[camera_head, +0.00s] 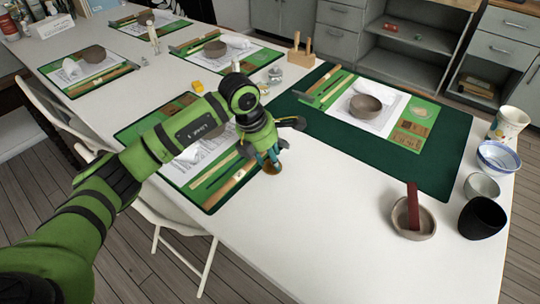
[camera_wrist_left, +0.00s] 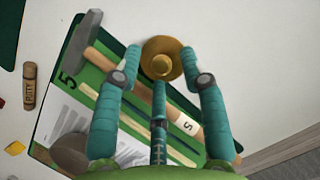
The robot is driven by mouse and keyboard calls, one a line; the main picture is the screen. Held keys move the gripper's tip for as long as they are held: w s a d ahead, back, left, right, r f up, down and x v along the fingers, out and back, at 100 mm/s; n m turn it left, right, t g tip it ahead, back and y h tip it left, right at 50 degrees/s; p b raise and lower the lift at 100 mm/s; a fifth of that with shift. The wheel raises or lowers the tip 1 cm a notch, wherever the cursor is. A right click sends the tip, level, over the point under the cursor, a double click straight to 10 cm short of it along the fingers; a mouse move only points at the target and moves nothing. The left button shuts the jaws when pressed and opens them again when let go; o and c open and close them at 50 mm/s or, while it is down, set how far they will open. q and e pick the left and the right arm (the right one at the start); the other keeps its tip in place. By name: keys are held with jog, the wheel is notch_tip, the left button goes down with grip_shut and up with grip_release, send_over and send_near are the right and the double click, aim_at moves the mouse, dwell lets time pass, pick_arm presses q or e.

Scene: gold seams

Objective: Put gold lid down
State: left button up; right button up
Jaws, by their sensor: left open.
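The gold lid (camera_wrist_left: 162,58) is a round, brassy disc with a knob on top. In the wrist view it shows between and beyond the teal fingertips of my left gripper (camera_wrist_left: 160,70). In the head view the lid (camera_head: 272,168) is at the white table, just off the edge of a green mat, partly hidden by my left gripper (camera_head: 270,157). The gripper points down above it with its fingers spread. I cannot tell whether any fingertip touches the lid. My right gripper is not in view.
A green mat (camera_wrist_left: 90,60) with a hammer, sticks and a paper lies beside the lid. A dark green mat (camera_head: 440,158) holds a grey bowl (camera_head: 365,106). Bowls and a black cup (camera_head: 482,218) stand at the right. The front table (camera_head: 330,230) is clear.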

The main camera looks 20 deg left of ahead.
pick_arm(q)
jog(key=shift+r+p, duration=0.3)
jog(key=shift+r, duration=0.15)
jog(key=v, duration=0.5)
jog(key=shift+r, duration=0.2)
notch_tip(320, 180, up, 5)
send_over(264, 168)
jog(key=s+a, duration=0.1)
jog(key=shift+s+a+r, duration=0.15)
jog(key=shift+s+r, duration=0.1)
jog(key=shift+r, duration=0.3)
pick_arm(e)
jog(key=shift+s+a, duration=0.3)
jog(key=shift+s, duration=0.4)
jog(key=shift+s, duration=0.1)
